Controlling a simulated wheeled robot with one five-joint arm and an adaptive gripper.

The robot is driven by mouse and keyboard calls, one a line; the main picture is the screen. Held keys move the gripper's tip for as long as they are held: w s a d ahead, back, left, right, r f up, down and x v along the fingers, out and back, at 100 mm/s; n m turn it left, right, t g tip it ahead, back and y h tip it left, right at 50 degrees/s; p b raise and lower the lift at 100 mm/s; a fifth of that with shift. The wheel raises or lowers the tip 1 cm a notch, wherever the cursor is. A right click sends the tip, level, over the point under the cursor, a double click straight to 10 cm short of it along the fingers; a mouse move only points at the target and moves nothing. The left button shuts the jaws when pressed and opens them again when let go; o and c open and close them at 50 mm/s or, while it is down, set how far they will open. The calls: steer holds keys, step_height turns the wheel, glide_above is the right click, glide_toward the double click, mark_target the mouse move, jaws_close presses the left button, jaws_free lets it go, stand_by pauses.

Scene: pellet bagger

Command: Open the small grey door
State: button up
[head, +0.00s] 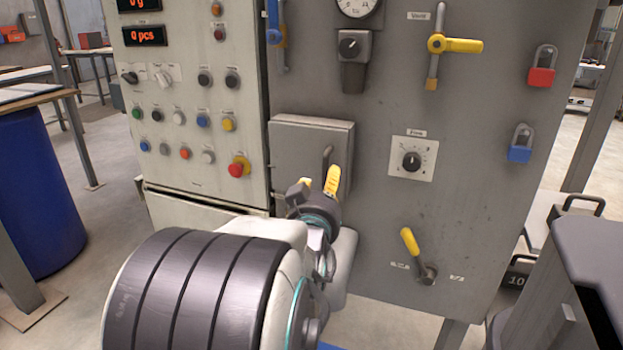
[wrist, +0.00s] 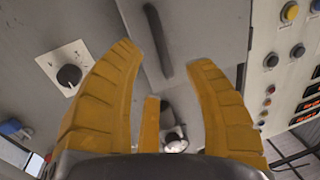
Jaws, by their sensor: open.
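The small grey door (head: 296,152) is a shallow box-like panel on the grey machine front, and it looks shut. Its dark upright bar handle (head: 327,158) is near the door's right edge. My gripper (head: 319,181) has yellow fingers and is in front of the door's lower right part, close to the handle. In the wrist view my gripper (wrist: 164,55) is open, with its fingers spread either side of the handle (wrist: 158,40). The handle shows in the gap, towards the tips. I cannot tell whether any finger touches it. My arm hides the door's lower edge.
A button panel (head: 180,120) with a red stop button (head: 237,168) is left of the door. A dial (head: 412,160), a yellow lever (head: 411,243) and padlocks (head: 541,72) are to its right. A blue drum (head: 38,190) stands far left.

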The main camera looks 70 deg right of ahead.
mark_target(327, 173)
steer(key=shift+w+d, duration=0.2)
steer(key=shift+d, duration=0.85)
steer(key=shift+w+d, duration=0.2)
steer(key=shift+d, duration=0.85)
steer(key=shift+w+d, duration=0.2)
steer(key=shift+d, duration=0.85)
jaws_close()
